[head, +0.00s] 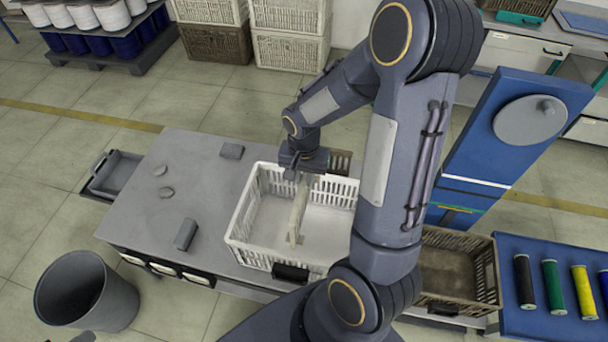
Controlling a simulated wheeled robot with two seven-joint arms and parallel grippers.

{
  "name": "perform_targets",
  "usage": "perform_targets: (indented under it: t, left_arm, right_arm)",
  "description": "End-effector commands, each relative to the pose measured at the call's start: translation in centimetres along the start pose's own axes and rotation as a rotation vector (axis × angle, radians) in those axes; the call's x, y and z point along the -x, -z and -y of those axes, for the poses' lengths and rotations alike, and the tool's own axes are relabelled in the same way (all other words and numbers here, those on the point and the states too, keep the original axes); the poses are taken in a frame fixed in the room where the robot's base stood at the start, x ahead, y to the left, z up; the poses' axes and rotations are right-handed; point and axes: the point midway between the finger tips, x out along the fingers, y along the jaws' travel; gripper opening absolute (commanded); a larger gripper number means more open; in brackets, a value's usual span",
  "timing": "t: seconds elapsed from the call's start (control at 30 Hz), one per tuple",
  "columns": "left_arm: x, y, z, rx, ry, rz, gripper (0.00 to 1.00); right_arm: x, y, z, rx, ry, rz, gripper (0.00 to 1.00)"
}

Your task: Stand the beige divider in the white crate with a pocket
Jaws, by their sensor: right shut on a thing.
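The white crate (262,256) stands on the grey table, with slatted walls and a dark handle or pocket on its near wall. The beige divider (297,215) is a thin pale panel inside the crate, roughly upright, running from the far side toward the near wall. My right gripper (299,174) comes down over the crate's far side and is shut on the divider's upper far end. I cannot tell whether the divider's lower edge touches the crate floor. My right arm hides the crate's right side. My left gripper is not in view.
The grey table (150,215) holds a few small grey pieces, including a block (186,234), left of the crate. A brown crate (455,270) stands to the right, beside a blue surface with colored spools (553,287). A grey bin (88,292) stands at lower left.

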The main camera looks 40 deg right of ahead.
Motion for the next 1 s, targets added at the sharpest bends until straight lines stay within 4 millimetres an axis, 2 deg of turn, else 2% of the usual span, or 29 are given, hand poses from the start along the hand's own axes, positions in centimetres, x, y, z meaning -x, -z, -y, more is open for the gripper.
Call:
perform_targets:
  t: [0.17, 0.67, 1.0]
  left_arm:
    - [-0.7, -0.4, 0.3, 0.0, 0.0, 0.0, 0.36]
    - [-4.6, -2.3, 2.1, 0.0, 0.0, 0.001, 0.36]
    - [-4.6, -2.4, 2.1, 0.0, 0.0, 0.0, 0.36]
  right_arm:
    - [-0.9, 0.0, 0.0, 0.0, 0.0, 0.0, 0.0]
    - [-5.9, -0.1, 0.0, 0.0, 0.0, 0.001, 0.0]
    - [-5.9, -0.1, 0.0, 0.0, 0.0, 0.0, 0.0]
